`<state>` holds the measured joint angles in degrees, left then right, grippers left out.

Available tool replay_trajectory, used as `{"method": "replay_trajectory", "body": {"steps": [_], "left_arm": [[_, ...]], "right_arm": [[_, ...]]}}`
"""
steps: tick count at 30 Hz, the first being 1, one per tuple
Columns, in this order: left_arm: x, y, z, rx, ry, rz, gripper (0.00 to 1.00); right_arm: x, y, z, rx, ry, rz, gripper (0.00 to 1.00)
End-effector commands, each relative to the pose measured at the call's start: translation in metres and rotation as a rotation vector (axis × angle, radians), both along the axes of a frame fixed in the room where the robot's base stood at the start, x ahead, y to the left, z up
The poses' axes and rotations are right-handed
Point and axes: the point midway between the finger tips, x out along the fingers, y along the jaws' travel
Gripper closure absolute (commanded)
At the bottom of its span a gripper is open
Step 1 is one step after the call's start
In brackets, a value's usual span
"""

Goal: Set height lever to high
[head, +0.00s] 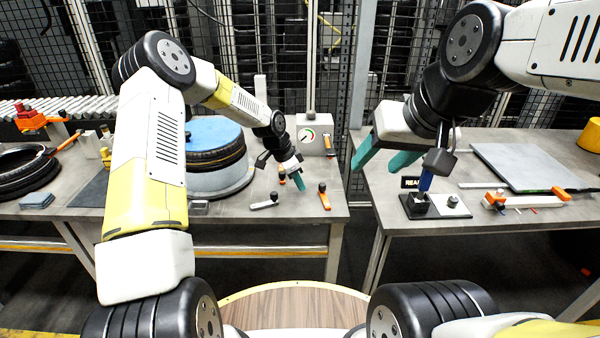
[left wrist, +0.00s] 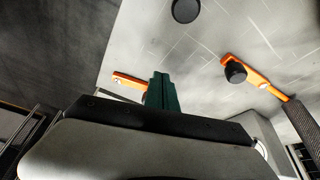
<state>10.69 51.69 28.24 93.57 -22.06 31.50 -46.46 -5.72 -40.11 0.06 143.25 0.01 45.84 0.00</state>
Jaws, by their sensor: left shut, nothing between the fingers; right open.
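Several small levers sit on the left bench near its right end; I cannot tell by a label which is the height lever. One orange lever with a dark pivot (head: 324,197) stands at the bench's front right corner. My left gripper (head: 299,184) is shut and empty, pointing down between these levers. In the left wrist view, its closed green fingers (left wrist: 161,92) cover part of one orange lever (left wrist: 128,81); another orange lever (left wrist: 250,76) with a black knob is to the right. My right gripper (head: 382,160) is open and empty above the right bench's left end.
A tyre (head: 217,152) with a blue top lies on a round stand left of my left gripper. A grey box with a gauge (head: 308,135) stands behind the levers. A blue-handled item on a dark base (head: 418,206) is by my right gripper. A gap separates the benches.

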Motion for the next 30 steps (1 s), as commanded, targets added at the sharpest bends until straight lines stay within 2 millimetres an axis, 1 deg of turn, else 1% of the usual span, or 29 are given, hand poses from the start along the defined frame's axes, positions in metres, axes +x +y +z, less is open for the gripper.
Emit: {"method": "replay_trajectory", "body": {"steps": [1,7,15,18,22,30], "left_arm": [[0.001,0.003,0.008,0.000,-0.005,0.002,1.00],[-0.002,0.013,0.032,0.001,-0.005,0.002,1.00],[-0.006,0.029,0.073,0.001,-0.004,0.003,1.00],[-0.007,0.032,0.082,0.001,-0.003,0.001,1.00],[-0.008,0.034,0.087,0.001,-0.002,0.000,1.00],[-0.008,0.034,0.088,0.001,-0.002,0.000,1.00]], "right_arm": [[0.000,0.000,0.000,0.000,0.000,0.000,0.46],[0.000,0.000,0.000,0.000,0.000,0.000,0.46],[0.000,0.000,0.000,0.001,0.000,-0.001,0.46],[0.000,0.000,0.000,0.001,0.000,-0.001,0.46],[0.000,0.000,0.000,0.001,0.000,-0.001,0.46],[0.000,0.000,0.000,0.001,0.000,-0.001,0.46]]}}
